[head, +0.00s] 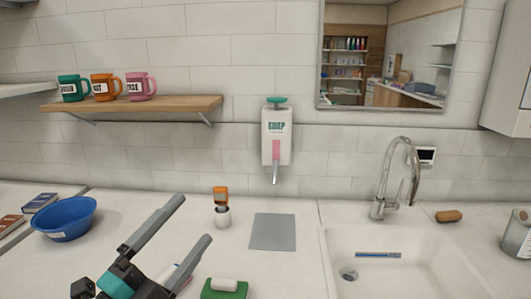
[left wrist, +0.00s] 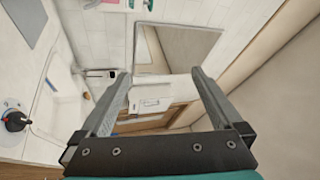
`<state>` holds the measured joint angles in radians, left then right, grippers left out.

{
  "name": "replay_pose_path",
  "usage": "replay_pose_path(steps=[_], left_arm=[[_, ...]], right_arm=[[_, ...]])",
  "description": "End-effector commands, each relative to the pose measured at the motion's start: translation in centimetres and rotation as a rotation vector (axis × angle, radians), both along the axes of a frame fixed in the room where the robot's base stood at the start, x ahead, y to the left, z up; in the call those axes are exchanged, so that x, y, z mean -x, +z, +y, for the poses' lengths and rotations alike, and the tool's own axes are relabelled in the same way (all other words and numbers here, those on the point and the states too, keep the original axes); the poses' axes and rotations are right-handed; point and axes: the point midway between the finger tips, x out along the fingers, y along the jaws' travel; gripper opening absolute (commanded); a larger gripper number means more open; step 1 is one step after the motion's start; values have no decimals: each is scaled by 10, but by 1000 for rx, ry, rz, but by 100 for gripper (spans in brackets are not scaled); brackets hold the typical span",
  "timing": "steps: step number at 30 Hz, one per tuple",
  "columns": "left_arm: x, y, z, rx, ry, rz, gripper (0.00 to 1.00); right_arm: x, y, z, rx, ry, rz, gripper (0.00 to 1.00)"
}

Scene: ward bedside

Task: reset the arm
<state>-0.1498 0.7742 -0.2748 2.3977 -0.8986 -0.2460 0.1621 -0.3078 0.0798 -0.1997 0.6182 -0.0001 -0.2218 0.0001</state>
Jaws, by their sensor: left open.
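My left gripper (head: 192,222) is in the lower left of the head view, raised above the counter. Its two grey fingers are spread apart and point up and to the right, with nothing between them. In the left wrist view the fingers of the left gripper (left wrist: 160,80) also stand wide apart and empty. The mirror (left wrist: 185,45) and wall lie beyond them. My right gripper is not in view.
The sink (head: 400,255) and faucet (head: 395,180) are at right. A soap dispenser (head: 276,135) and mug shelf (head: 135,104) hang on the wall.

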Motion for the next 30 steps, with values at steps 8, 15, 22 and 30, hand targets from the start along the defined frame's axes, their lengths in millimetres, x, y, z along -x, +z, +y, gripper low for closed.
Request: replay_pose_path(steps=[8,15,22,30], left_arm=[[-1,-108,82,494,463,512,100],[72,-231,90,742,767,1060,100],[156,-293,58,836,904,1493,100],[184,-347,39,838,946,1685,100]], right_arm=[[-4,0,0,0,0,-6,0],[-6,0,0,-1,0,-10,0],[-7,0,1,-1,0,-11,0],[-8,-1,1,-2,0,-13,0]])
